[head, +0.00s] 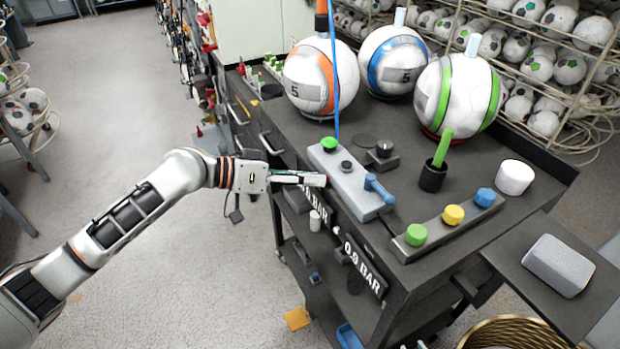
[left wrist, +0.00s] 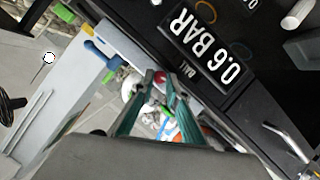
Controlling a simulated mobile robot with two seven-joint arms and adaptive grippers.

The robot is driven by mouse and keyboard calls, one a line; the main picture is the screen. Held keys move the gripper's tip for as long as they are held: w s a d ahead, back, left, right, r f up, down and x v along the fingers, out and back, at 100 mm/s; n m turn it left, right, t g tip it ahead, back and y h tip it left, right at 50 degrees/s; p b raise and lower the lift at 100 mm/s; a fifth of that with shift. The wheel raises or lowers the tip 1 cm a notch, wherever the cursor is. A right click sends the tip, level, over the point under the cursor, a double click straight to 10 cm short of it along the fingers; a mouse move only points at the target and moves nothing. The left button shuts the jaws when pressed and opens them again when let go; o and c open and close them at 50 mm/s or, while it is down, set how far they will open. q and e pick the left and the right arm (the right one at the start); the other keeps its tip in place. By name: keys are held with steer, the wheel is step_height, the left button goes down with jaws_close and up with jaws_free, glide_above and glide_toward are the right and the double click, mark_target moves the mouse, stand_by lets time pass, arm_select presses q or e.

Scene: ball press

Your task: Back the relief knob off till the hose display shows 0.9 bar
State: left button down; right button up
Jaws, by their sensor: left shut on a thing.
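My left gripper (head: 318,180) reaches in from the left to the front edge of the black cart, beside the grey valve block (head: 350,184). In the left wrist view its fingers (left wrist: 162,78) are close together on a small red part (left wrist: 160,77), apparently the relief knob, mostly hidden by the fingers. A display on the cart front (head: 363,268) seems to read 0.9 BAR, a little blurred. A second display (head: 315,205) is partly hidden by the gripper. In the left wrist view the display labelled BALL (left wrist: 200,45) reads 0.6 BAR. My right gripper is not in view.
The valve block has a green button (head: 329,144) and a blue lever (head: 378,190). A strip with green, yellow and blue buttons (head: 450,222) lies to its right. Three balls, one orange-striped (head: 305,88), stand behind. A blue hose (head: 336,75) hangs down. Floor at left is clear.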

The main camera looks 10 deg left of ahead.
arm_select(q)
steer(key=shift+r, duration=0.1)
stand_by(0.4)
steer(key=c, duration=2)
jaws_free()
steer(key=shift+o, duration=0.2)
steer(key=v, duration=1.2)
steer(key=shift+w, duration=0.1)
step_height(320, 180, down, 22)
steer(key=s+n+t+y, duration=0.3)
steer(key=t+y, duration=0.1)
steer(key=y, duration=0.1)
steer(key=s+a+f+y, duration=0.3)
steer(key=s+f, duration=0.4)
steer(key=s, duration=0.1)
steer(key=s+a+f+t+y, duration=0.1)
steer(key=s+a+f+y, duration=0.2)
steer(key=s+f, duration=0.5)
steer(key=shift+s, duration=0.3)
